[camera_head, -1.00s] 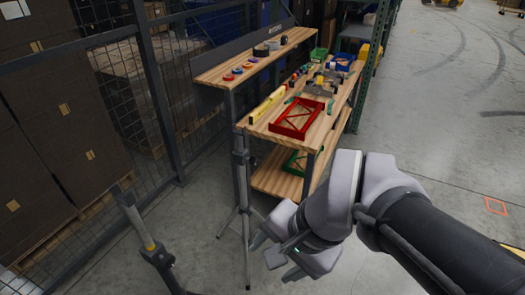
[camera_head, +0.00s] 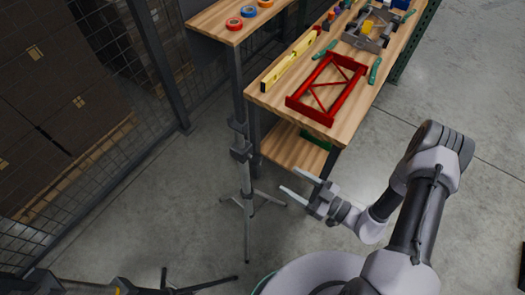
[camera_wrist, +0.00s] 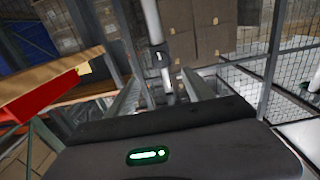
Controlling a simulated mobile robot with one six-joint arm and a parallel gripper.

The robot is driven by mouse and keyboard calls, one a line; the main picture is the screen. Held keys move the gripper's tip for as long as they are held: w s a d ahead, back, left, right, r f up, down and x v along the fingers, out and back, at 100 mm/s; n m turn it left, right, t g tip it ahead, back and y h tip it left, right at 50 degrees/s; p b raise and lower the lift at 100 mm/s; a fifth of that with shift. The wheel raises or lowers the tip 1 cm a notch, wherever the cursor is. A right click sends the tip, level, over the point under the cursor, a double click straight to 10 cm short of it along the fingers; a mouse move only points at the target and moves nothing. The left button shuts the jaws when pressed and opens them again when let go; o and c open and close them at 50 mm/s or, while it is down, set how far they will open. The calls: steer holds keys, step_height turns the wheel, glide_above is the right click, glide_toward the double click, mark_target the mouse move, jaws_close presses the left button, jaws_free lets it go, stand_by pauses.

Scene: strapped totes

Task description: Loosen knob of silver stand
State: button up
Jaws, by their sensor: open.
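The silver stand (camera_head: 247,185) is an upright tripod pole in front of the workbench, with splayed legs on the floor. Dark collars (camera_head: 240,148) sit partway up it; I cannot clearly make out the knob's shape. In the head view my gripper (camera_head: 288,180) is open and empty, to the right of the pole and apart from it, fingers pointing towards it. In the wrist view the stand's pole (camera_wrist: 153,22) comes down from the top, with a dark collar (camera_wrist: 160,56) ahead of and between my open fingers (camera_wrist: 163,85).
The wooden workbench (camera_head: 278,95) behind holds a red frame (camera_head: 327,88) and a yellow level (camera_head: 290,62). A lower shelf (camera_head: 290,148) lies beneath. A mesh fence (camera_head: 100,60) stands at left, and dark legs of another stand (camera_head: 200,285) lie at lower left. Floor right is clear.

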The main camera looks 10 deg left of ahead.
mark_target(260, 162)
steer(key=b+x, duration=0.2)
steer(key=x, duration=1.2)
steer(key=shift+c, duration=0.2)
jaws_close()
